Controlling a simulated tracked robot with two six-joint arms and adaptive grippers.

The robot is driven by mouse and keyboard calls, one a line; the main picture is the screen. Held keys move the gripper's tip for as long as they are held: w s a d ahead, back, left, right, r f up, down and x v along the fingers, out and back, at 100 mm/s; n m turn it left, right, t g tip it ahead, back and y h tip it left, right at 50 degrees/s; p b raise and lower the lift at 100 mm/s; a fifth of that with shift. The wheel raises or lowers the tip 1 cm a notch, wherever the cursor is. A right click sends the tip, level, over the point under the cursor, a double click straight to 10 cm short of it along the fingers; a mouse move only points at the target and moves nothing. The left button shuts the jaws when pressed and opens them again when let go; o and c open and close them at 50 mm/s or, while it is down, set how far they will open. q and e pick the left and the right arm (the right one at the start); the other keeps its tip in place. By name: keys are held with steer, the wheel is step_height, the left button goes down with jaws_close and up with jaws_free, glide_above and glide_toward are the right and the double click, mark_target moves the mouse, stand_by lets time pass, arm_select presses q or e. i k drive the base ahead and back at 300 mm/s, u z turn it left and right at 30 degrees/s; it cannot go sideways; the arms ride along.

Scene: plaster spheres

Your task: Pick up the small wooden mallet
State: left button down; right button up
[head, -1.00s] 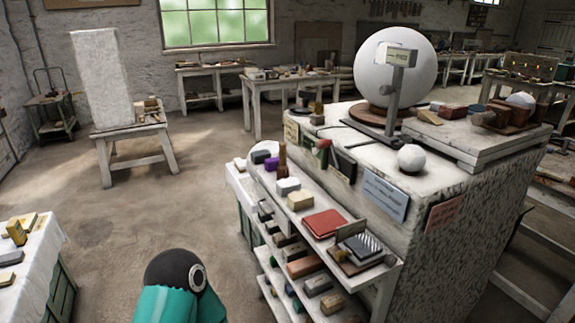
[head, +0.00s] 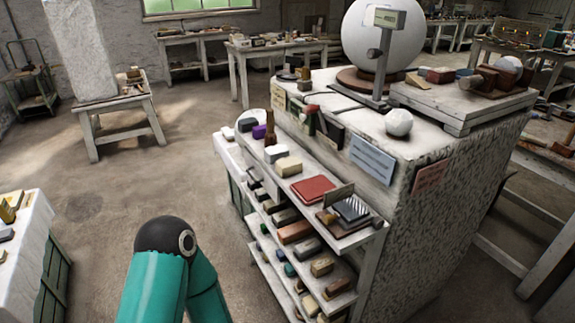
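I cannot make out the small wooden mallet for certain. A brown wooden piece (head: 490,78) lies on the raised board at the right of the stone-topped stand, beside a small white ball; its shape is too small to tell. A dark brown upright piece (head: 270,130) stands at the far end of the shelf and is also unclear. Neither of my grippers is in view. Only a teal link of one of my arms with a black joint shows at the bottom, well apart from the stand.
A large white sphere (head: 383,35) stands on the speckled stand (head: 440,200), with a small white faceted ball (head: 398,122) near its front edge. Shelves (head: 352,243) hold several blocks and a red pad (head: 312,188). A cloth-covered table (head: 32,240) is at left. Floor (head: 90,220) between is clear.

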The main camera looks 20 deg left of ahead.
mark_target(271, 135)
steer(key=z, duration=1.2)
steer(key=i, duration=0.15)
steer(key=u, duration=3.35)
steer(key=i, duration=2.9)
steer(key=z, duration=1.1)
